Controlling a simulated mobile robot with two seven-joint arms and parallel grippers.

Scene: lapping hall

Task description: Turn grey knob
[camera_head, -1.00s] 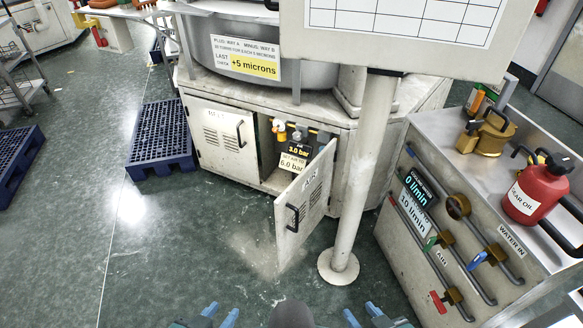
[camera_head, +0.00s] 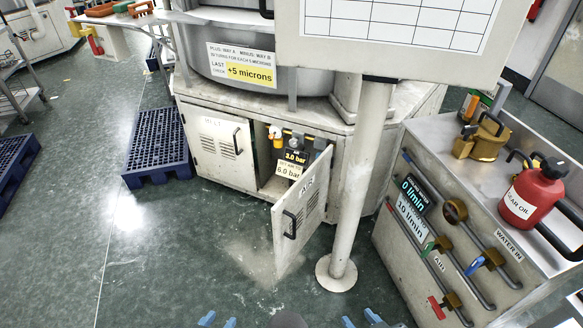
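An open cabinet (camera_head: 262,188) stands under the machine, its AIR door (camera_head: 300,217) swung outward. Inside are a display reading 3.0 bar (camera_head: 295,156) and a label reading 6.0 bar (camera_head: 287,171). A small grey knob-like part (camera_head: 320,143) sits to the right above the display, partly in shadow. An orange-yellow part (camera_head: 276,136) is at the left. I cannot tell for certain which part is the grey knob. My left gripper (camera_head: 217,320) and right gripper (camera_head: 360,318) show only blue fingertips at the bottom edge, apart and empty, well short of the cabinet.
A white post (camera_head: 357,185) stands right of the open door. A grey cart (camera_head: 400,250) with valves, a brass part (camera_head: 481,141) and a red oil can (camera_head: 534,192) is at the right. A blue pallet (camera_head: 157,140) lies left. The floor before the cabinet is clear.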

